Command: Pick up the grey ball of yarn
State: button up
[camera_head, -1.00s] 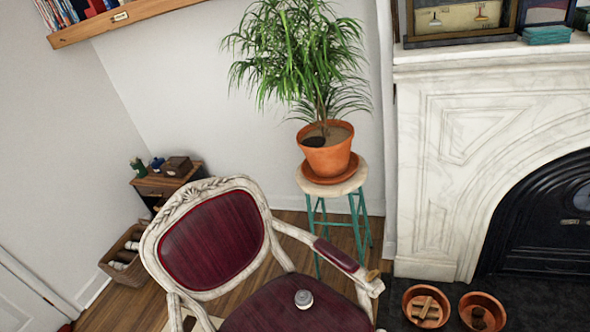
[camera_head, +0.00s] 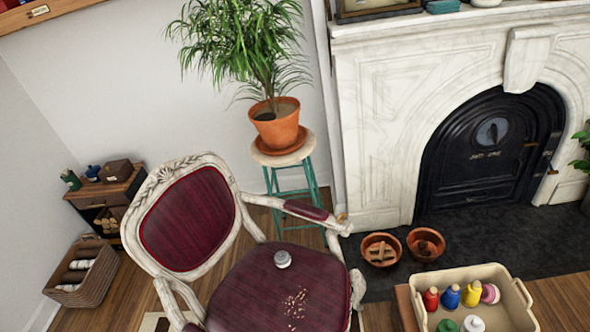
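A small, round, grey-white object (camera_head: 282,258) sits on the dark red seat of the carved white armchair (camera_head: 255,290). It is too small to tell for sure whether it is the grey ball of yarn. No other grey ball shows clearly. My gripper is not in view.
Crumb-like bits lie on the seat. A cream crate (camera_head: 455,274) with coloured bottles stands at the lower right. Terracotta pots (camera_head: 381,249) sit by the fireplace (camera_head: 375,130). A potted plant (camera_head: 277,128) stands on a stool (camera_head: 285,155) behind the chair. A wicker basket (camera_head: 92,283) is at left.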

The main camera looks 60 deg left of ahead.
aim_at(282, 259)
jog(key=z, duration=1.8)
jog(key=i, duration=1.15)
jog(key=u, duration=3.8)
jog(key=i, duration=0.6)
jog(key=u, duration=0.25)
